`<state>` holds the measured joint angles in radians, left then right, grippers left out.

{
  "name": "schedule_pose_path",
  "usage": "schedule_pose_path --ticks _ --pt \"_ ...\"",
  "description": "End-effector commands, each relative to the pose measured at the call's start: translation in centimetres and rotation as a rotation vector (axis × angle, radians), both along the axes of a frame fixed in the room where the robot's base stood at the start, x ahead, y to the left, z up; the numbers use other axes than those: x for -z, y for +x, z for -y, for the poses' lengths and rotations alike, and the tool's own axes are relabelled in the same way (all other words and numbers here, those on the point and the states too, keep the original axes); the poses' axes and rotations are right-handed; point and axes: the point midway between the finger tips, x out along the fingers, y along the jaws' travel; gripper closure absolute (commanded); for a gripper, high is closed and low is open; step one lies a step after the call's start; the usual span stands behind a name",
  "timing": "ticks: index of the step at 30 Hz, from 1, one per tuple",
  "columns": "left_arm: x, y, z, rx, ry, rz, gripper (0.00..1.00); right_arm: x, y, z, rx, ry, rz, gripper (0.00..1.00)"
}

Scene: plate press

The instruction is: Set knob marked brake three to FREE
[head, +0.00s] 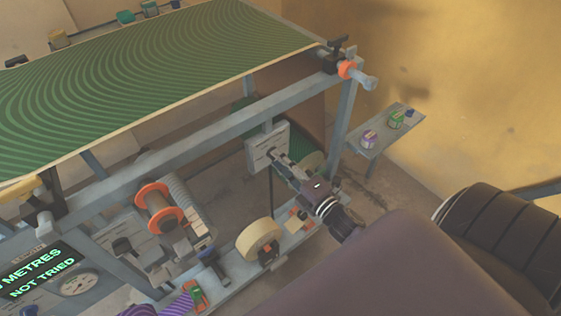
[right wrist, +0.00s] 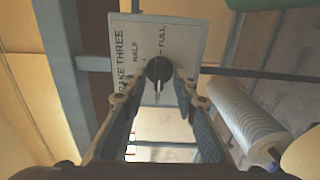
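The brake three knob (right wrist: 159,70) is round and black, on a pale plate (right wrist: 133,30) marked BRAKE THREE. In the right wrist view the plate's writing runs sideways, with HALF left of the knob and FULL above it. The white pointer points down, toward a partly legible label that seems to read FREE. My right gripper (right wrist: 160,76) has one finger on each side of the knob, very close to it. I cannot tell whether the tips touch it. In the head view my right gripper (head: 273,157) reaches the plate (head: 262,137) and covers most of the knob. My left gripper is not in view.
The plate hangs below a grey frame rail (head: 215,123) under a green striped sheet (head: 180,65). An orange-flanged spool (head: 160,205) and a cream roll (head: 259,240) sit to the left. A small side shelf (head: 375,143) holds several little items.

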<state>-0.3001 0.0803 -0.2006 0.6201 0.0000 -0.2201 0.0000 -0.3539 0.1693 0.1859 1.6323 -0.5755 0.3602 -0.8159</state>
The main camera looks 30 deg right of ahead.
Motion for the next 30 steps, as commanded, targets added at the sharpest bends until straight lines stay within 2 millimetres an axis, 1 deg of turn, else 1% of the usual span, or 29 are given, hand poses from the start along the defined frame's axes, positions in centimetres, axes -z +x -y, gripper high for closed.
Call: schedule_pose_path --ticks 5,8,18,21,25,30 --pt "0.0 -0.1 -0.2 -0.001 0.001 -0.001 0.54 0.0 -0.6 0.1 0.000 0.001 -0.001 0.73" --pt "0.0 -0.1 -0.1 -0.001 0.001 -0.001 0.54 0.1 -2.0 0.1 0.000 0.001 -0.002 0.73" --pt "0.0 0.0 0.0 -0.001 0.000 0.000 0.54 0.1 -8.9 0.7 0.001 0.002 -0.003 0.73" --pt "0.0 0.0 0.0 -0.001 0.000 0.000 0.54 0.1 -10.4 0.8 0.001 0.002 -0.003 0.73" --pt "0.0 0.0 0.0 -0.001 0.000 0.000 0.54 0.0 -11.6 0.9 0.000 -0.001 -0.001 0.73" --pt "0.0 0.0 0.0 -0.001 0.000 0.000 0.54 0.0 -12.0 0.9 0.000 -0.001 0.000 0.73"
